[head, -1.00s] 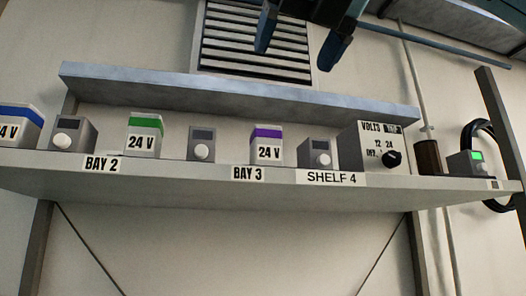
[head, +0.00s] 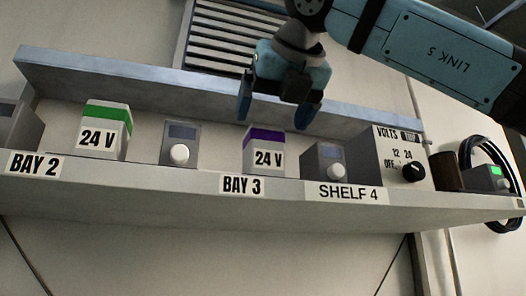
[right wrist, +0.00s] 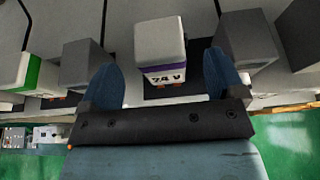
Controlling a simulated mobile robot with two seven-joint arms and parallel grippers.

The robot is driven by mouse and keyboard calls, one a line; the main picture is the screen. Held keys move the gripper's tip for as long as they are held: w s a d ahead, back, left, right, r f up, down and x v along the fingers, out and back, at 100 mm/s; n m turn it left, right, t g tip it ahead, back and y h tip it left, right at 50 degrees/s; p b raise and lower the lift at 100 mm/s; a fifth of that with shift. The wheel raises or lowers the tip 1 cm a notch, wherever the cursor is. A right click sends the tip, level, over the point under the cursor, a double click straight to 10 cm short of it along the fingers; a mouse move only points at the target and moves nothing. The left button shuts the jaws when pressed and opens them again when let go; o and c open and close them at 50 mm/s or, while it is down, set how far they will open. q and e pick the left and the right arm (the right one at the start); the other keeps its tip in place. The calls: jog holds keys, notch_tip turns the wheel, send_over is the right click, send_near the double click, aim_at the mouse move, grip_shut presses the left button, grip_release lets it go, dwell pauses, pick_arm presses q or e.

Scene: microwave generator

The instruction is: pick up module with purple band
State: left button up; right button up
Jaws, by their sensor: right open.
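The module with the purple band (head: 263,152) stands on the shelf above the BAY 3 label, its front marked 24 V. My right gripper (head: 273,112) is open and empty, just above and in front of this module in the head view. In the right wrist view the purple-band module (right wrist: 160,48) lies ahead, between the two blue fingertips (right wrist: 165,80) and beyond them. It does not appear gripped. My left gripper is not in view.
A green-band module (head: 105,132) stands to the left. Grey knob boxes (head: 181,144) and (head: 324,160) flank the purple-band module closely. A larger VOLTS box (head: 392,160) is at right. A blue-grey upper ledge (head: 130,85) runs behind and above the modules.

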aim_at(267, 126)
jog(key=shift+w+a+f, duration=0.15)
jog(key=shift+w, duration=0.1)
jog(key=shift+w+a+p, duration=0.15)
jog(key=shift+w+p, duration=0.25)
jog(key=shift+p, duration=0.05)
jog(key=p+x, duration=0.1)
jog(key=x, duration=0.2)
jog(key=shift+w+f+p, duration=0.15)
jog(key=shift+w+p, duration=0.2)
jog(key=shift+w+a+f, duration=0.1)
jog(key=shift+w+f, duration=0.15)
jog(key=shift+w, duration=0.1)
jog(key=shift+s, duration=0.1)
jog(key=shift+s+r, duration=0.1)
jog(key=shift+s, duration=0.05)
jog(key=c, duration=1.1)
jog(key=shift+c, duration=0.2)
jog(key=shift+r, duration=0.1)
